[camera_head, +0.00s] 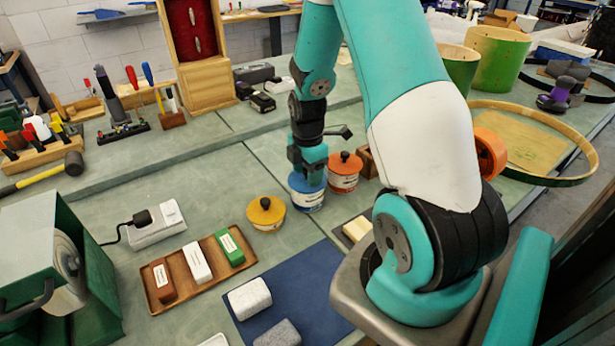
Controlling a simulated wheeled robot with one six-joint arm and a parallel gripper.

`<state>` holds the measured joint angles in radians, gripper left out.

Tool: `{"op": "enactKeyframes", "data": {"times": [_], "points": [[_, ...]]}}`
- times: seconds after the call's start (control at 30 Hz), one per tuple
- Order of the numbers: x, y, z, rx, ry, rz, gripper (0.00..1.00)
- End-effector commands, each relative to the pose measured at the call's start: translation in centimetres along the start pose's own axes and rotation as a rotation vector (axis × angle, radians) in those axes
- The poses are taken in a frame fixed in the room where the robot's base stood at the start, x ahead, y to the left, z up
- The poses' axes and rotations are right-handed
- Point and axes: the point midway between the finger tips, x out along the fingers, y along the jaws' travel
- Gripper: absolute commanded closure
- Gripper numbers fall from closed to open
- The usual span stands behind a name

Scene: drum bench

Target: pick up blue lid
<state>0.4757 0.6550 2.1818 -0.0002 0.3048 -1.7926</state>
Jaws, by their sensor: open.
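A blue jar (308,200) with a white label stands on the green-grey bench, between a yellow-lidded jar and an orange-lidded jar. Its blue lid (294,180) shows only as a rim. My gripper (309,177) points straight down right over this lid, and its jaws are open. The fingers and the lid's middle overlap in the picture, so I cannot tell whether they touch. Any knob on the blue lid is hidden behind my gripper.
The orange-lidded jar (345,170) stands close on the right, and the yellow-lidded jar (266,213) is at the left. A wooden tray (171,262) holds several labelled blocks. A blue mat (318,285) lies in front. Bare bench lies behind the yellow-lidded jar.

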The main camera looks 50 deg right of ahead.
Motion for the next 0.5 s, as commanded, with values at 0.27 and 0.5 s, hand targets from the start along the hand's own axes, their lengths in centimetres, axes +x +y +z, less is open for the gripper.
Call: {"op": "enactKeyframes", "data": {"times": [0.27, 0.5], "points": [[-0.04, 0.02, 0.00, 0.000, 0.000, 0.000, 0.78], [-0.06, 0.02, 0.00, 0.000, 0.000, 0.000, 0.97]]}}
